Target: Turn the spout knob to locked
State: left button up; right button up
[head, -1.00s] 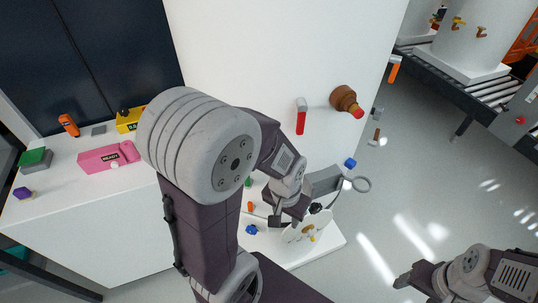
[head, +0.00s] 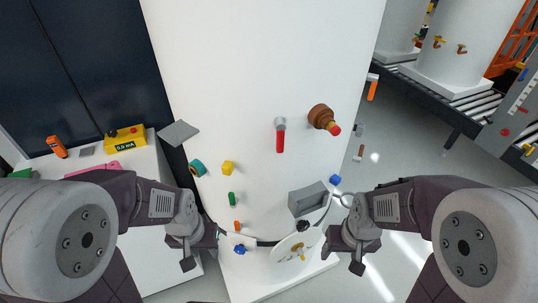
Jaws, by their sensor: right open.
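The large white tank (head: 225,90) stands upright ahead of me. A brown spout-like fitting (head: 319,115) with a red tip (head: 334,129) sticks out of its upper right side. A red-handled lever (head: 280,141) hangs down beside it on a grey mount. Which of these is the spout knob is not certain. My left gripper (head: 203,251) is open and empty at the tank's lower left. My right gripper (head: 343,252) is open and empty at its lower right. Both are well below the brown fitting and apart from it.
Low on the tank are a grey box (head: 308,199), a white disc (head: 297,246) and several small coloured parts, including a yellow one (head: 228,168). A side table with a yellow meter (head: 125,139) stands left. A roller conveyor (head: 455,92) is at the back right.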

aim_at(304, 224)
jog(key=k+l+z, duration=0.1)
jog(key=l, duration=0.25)
jog(key=k+l+z, duration=0.1)
jog(key=k+l, duration=0.15)
jog(key=k+l+z, duration=0.1)
jog(key=l, duration=0.35)
jog(key=k, duration=0.05)
